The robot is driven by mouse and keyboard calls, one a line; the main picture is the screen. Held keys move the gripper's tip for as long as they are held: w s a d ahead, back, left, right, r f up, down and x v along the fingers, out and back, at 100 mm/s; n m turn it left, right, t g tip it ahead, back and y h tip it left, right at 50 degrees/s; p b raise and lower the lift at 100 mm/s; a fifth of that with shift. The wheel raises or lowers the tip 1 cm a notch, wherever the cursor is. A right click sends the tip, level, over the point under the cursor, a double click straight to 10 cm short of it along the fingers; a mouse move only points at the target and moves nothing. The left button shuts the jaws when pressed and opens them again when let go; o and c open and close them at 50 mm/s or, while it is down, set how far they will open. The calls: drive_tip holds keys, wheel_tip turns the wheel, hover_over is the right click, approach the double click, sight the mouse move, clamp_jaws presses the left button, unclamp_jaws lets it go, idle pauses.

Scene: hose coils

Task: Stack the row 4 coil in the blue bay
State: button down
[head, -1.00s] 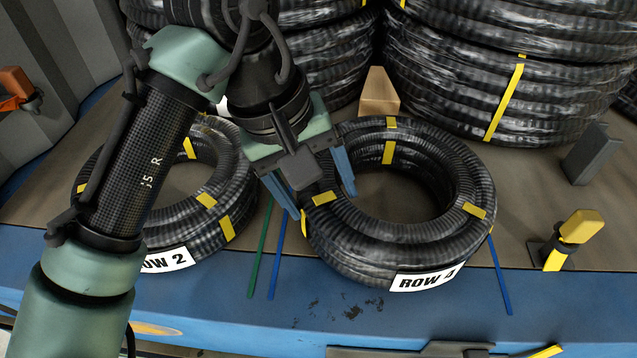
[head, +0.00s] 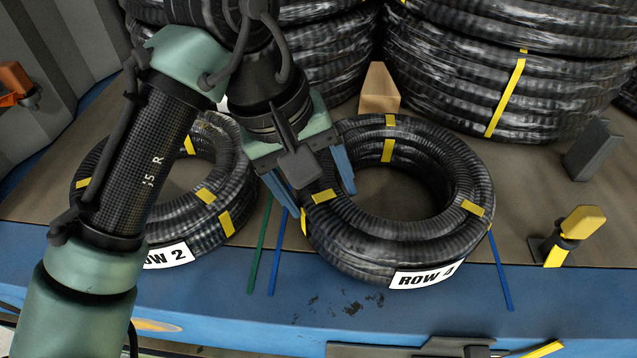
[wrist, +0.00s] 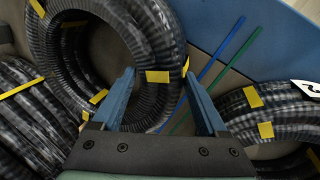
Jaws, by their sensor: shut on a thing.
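The row 4 coil (head: 420,232) is a black ribbed hose ring with yellow tape bands and a white "ROW 4" label on its front. It lies flat between a blue line on its left (head: 278,255) and a blue line on its right (head: 501,275). My gripper (head: 318,190) is shut on the coil's left side, its blue fingers on either side of the ring near a yellow band. In the wrist view the coil (wrist: 120,40) passes between the two fingers (wrist: 160,95). Its underside is hidden.
The row 2 coil (head: 236,190) lies to the left, partly behind my arm, with a green line (head: 259,245) between. Tall hose stacks (head: 440,75) stand behind. A wooden block (head: 379,92), a grey plate (head: 592,150) and a yellow-topped post (head: 580,224) stand nearby.

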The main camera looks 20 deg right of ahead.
drive_tip(key=shift+f, duration=0.3)
idle(0.7)
drive_tip(key=shift+c, duration=0.2)
unclamp_jaws()
drive_tip(key=shift+o, duration=0.2)
drive_tip(key=shift+s+f, duration=0.1)
drive_tip(key=shift+f, duration=0.1)
drive_tip(key=shift+r, duration=0.25)
drive_tip(key=p+v, duration=0.6)
drive_tip(key=p, duration=0.1)
drive_tip(key=shift+a+r, duration=0.15)
drive_tip(key=shift+r, duration=0.25)
idle(0.4)
idle(0.3)
drive_tip(key=b+v, duration=0.2)
drive_tip(key=v, duration=1.1)
drive_tip(key=shift+b, duration=0.4)
drive_tip(key=shift+f, duration=0.1)
